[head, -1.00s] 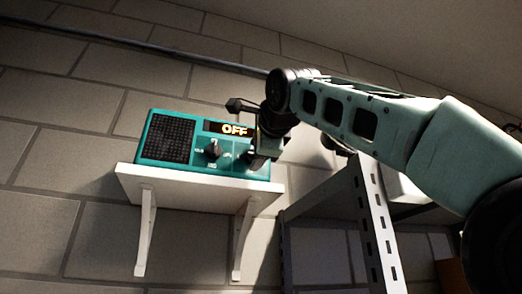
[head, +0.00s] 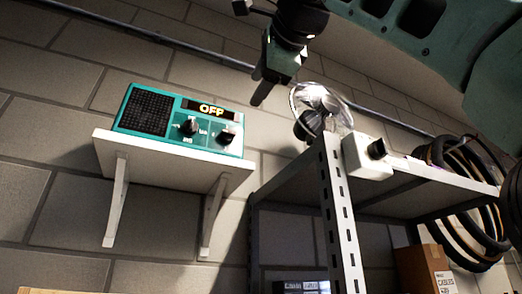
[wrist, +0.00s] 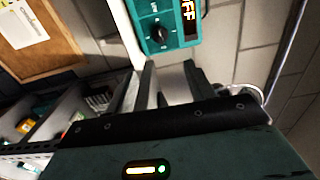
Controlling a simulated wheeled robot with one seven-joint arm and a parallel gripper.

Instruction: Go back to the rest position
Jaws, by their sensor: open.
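A teal radio (head: 170,121) with a dark speaker grille, two black knobs and a lit display reading OFF stands on a white wall shelf (head: 160,164). My gripper (head: 262,92) is up and to the right of the radio, apart from it, with its fingers pointing down. In the wrist view my gripper (wrist: 168,76) has its two fingers apart with nothing between them. The radio (wrist: 160,28) shows there turned on its side, beyond the fingertips, with one knob and part of the display in view.
A metal rack (head: 345,225) stands right of the shelf. It bears a clear domed object (head: 318,108) and a white box with a black knob (head: 367,157). The wrist view shows a cork board (wrist: 35,45).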

